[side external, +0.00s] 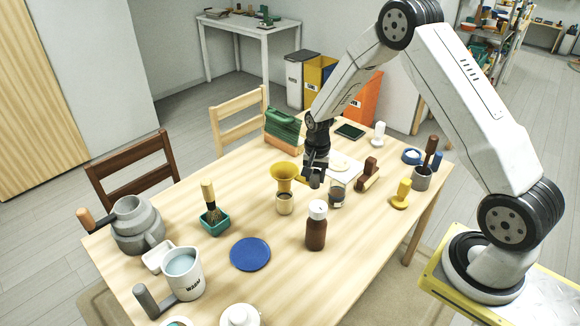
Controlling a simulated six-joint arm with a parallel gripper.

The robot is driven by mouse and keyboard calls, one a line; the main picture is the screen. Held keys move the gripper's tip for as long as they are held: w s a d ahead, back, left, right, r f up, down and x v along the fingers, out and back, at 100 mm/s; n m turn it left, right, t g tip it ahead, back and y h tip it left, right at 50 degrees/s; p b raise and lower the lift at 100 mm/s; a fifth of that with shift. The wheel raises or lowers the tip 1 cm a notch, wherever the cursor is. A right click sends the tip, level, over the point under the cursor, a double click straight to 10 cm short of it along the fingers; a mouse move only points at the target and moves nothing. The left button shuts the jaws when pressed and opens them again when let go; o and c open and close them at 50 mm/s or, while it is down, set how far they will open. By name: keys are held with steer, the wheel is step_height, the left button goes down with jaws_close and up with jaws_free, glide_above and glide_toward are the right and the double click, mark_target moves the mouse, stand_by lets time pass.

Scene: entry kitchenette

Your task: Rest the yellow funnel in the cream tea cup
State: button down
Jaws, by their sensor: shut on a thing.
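The yellow funnel (285,172) is upright, wide mouth up, directly over the cream tea cup (285,204) near the middle of the table. Its narrow lower end meets the cup's rim in the picture; I cannot tell whether it rests in the cup or hangs just above it. My gripper (311,181) is at the funnel's right side, shut on the funnel at its edge. The fingertips are small and dark here, so the exact grip is hard to see.
A dark glass (337,194) stands close to the right of the cup, and a brown bottle with a white cap (316,228) is in front. A blue disc (250,254) lies front left. A teal holder with a brush (214,220) stands left. A white plate (345,168) lies behind.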

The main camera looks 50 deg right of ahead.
mark_target(315, 185)
steer(key=shift+f, duration=3.5)
stand_by(0.3)
steer(key=shift+c, duration=1.1)
jaws_free()
steer(key=shift+r, duration=0.1)
steer(key=shift+r, duration=3.75)
steer(key=shift+r, duration=0.1)
